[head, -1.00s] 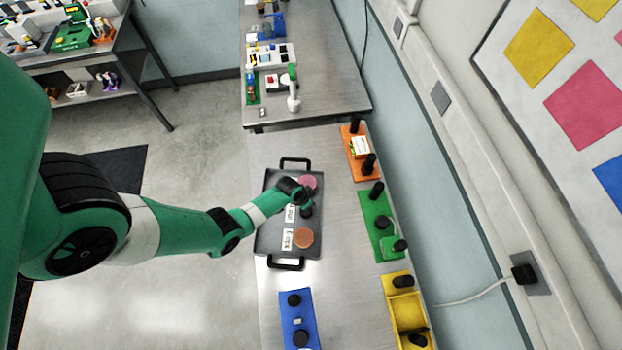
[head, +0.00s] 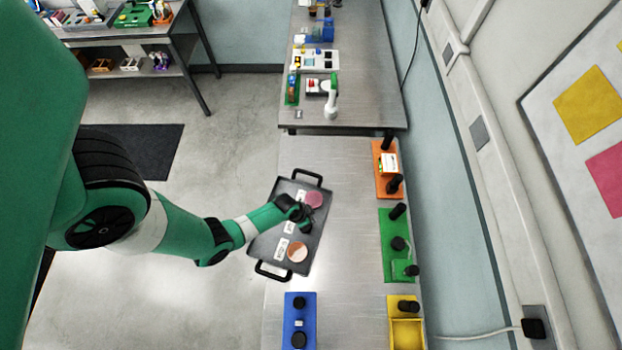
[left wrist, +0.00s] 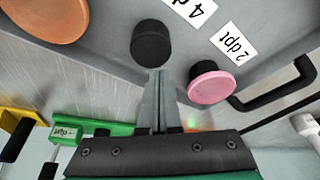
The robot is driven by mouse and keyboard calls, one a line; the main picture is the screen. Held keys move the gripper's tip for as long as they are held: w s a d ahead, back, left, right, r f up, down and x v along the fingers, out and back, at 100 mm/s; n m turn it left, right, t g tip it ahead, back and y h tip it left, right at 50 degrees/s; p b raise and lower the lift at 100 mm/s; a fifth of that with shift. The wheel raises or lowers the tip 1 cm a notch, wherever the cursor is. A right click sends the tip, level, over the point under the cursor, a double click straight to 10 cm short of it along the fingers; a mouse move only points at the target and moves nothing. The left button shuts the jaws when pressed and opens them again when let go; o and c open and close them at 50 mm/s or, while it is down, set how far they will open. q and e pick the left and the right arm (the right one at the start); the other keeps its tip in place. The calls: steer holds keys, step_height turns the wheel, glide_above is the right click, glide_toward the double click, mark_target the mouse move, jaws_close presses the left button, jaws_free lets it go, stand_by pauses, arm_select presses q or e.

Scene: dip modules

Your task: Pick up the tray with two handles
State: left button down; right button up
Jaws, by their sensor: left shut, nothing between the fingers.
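The dark grey tray (head: 264,246) lies at an angle on the steel table, its left side past the table's left edge. It has a black far handle (head: 307,178) and a black near handle (head: 272,271). A pink disc (head: 315,199), an orange-brown disc (head: 297,252) and white labels are on it. My left gripper (head: 306,223) is over the tray's middle, shut and empty. In the left wrist view its fingers (left wrist: 157,78) point at a black knob (left wrist: 151,42) on the tray; contact is unclear. One handle (left wrist: 280,92) shows there. My right gripper is not in view.
On the table's right side are an orange plate (head: 384,175), a green plate (head: 390,235) and a yellow tray (head: 407,333). A blue plate (head: 292,325) is nearer. A second table (head: 365,110) with small items stands behind. Bare tabletop lies right of the tray.

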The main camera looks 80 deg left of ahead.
arm_select(q)
steer(key=p+v, duration=0.2)
steer(key=v, duration=0.4)
steer(key=shift+r, duration=0.25)
steer(key=shift+c, duration=0.5)
jaws_free()
